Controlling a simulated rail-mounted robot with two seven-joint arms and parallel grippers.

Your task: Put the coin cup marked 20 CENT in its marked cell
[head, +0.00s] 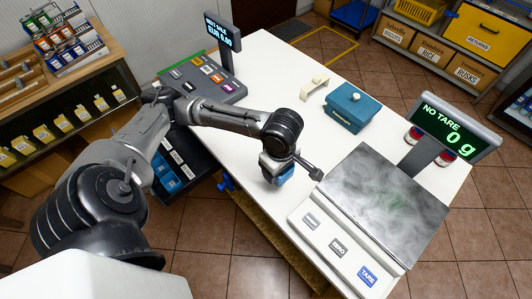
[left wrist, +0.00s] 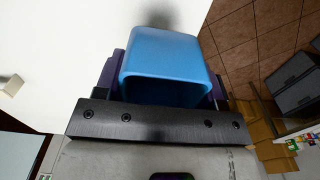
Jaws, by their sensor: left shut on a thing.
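A blue cup (left wrist: 165,65) is held between the fingers of my left gripper (left wrist: 160,95) in the left wrist view. In the head view the cup (head: 284,176) shows below the gripper (head: 277,166), over the white counter near its front edge. No marking on the cup is readable. The open cash drawer (head: 200,183) is left of the gripper, below the register. Blue cups or cells (head: 166,173) and white labels show in it, too small to read, and my arm hides part of it. My right gripper is not in view.
The register keypad (head: 200,78) stands behind the drawer. A scale (head: 385,200) reading 0 g fills the counter's right side. A teal box (head: 350,108) and a small cream handle-shaped item (head: 314,84) stand farther back. The counter between them and the gripper is clear.

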